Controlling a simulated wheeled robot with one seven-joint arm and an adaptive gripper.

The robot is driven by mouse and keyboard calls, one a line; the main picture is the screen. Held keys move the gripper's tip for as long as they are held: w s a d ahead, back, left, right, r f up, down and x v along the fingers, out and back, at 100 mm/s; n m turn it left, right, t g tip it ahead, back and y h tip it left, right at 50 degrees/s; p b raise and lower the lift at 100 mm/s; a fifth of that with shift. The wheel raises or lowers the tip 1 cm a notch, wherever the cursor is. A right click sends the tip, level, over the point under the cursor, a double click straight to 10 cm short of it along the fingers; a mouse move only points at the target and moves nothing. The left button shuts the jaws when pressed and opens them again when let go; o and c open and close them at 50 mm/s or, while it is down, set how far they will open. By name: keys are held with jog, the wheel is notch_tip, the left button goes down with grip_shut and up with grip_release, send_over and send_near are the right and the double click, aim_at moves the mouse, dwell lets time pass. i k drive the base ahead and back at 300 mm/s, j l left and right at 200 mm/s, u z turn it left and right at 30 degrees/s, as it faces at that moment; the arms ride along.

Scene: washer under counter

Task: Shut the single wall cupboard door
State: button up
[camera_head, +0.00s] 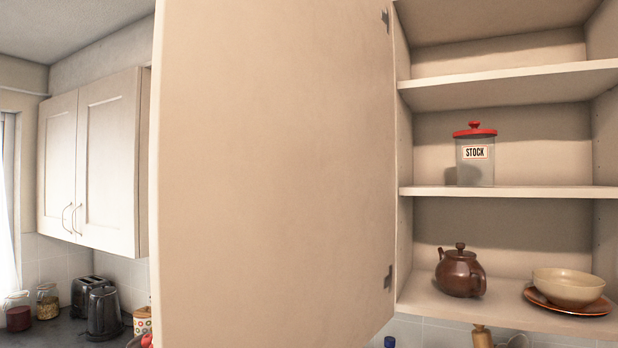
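The single wall cupboard door (270,180) stands wide open and fills the left-middle of the head view. I see its plain inner face, with hinges (388,278) along its right edge. The open cupboard (500,192) is to its right, with its shelves bare to view. The door's outer face and any handle are hidden. My gripper is not in view.
The cupboard holds a jar labelled STOCK (475,160), a brown teapot (460,273) and a bowl (568,286) on an orange plate (540,299). A closed double wall cupboard (92,165) hangs at left. A toaster (82,295) and kettle (105,312) stand on the counter below.

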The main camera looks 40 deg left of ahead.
aim_at(272, 218)
jog(key=k+j+u, duration=0.2)
jog(key=j, duration=0.8)
jog(key=j+u, duration=0.15)
jog(key=j, duration=0.8)
